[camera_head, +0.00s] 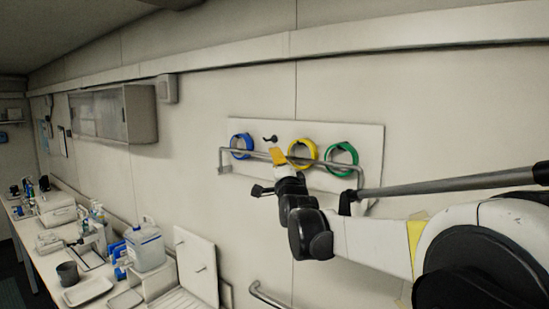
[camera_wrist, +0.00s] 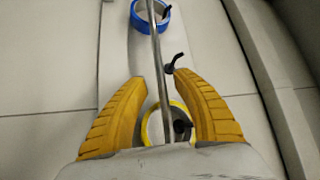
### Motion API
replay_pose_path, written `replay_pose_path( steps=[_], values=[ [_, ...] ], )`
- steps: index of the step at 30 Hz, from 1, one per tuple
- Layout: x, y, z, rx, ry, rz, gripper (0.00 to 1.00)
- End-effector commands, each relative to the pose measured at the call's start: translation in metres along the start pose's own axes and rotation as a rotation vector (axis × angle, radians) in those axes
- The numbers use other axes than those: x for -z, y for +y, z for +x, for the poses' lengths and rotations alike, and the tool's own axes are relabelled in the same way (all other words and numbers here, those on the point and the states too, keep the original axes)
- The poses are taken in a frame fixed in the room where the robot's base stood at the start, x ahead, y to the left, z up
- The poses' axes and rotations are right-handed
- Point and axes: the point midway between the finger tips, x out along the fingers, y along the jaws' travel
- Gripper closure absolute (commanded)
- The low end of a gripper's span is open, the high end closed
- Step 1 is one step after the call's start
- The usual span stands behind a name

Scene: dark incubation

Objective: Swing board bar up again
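A pale board (camera_head: 372,150) on the wall carries a blue ring (camera_head: 236,147), a yellow ring (camera_head: 312,153) and a green ring (camera_head: 354,155). A thin grey metal bar (camera_head: 240,153) runs across the board in front of the rings. My gripper (camera_head: 278,157) is at the bar, between the blue and yellow rings. In the wrist view my gripper (camera_wrist: 162,82) has its yellow fingers spread, one each side of the bar (camera_wrist: 157,62), with gaps on both sides. The yellow ring (camera_wrist: 148,125) shows between the fingers, partly hidden, and the blue ring (camera_wrist: 141,24) lies beyond them.
A dark hook (camera_head: 270,139) without a ring sticks out between the blue and yellow rings. A bench with a water container (camera_head: 146,250), a dark cup (camera_head: 68,273) and trays stands at lower left. A wall cabinet (camera_head: 140,115) hangs left. A handrail (camera_head: 268,296) is below the board.

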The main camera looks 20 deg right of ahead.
Motion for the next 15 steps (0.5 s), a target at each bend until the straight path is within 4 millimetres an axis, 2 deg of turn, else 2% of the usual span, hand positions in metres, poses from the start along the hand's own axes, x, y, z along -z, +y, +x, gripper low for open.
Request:
replay_pose_path(
  steps=[3, 7, 10, 15],
  values=[
    [0.000, 0.000, -0.029, 0.000, 0.000, 0.000, 0.66],
    [0.001, 0.000, -0.056, 0.000, 0.000, 0.000, 0.66],
    [0.001, 0.000, -0.071, 0.001, 0.001, 0.000, 0.66],
    [0.001, 0.000, -0.084, 0.001, 0.001, 0.000, 0.66]
  ],
)
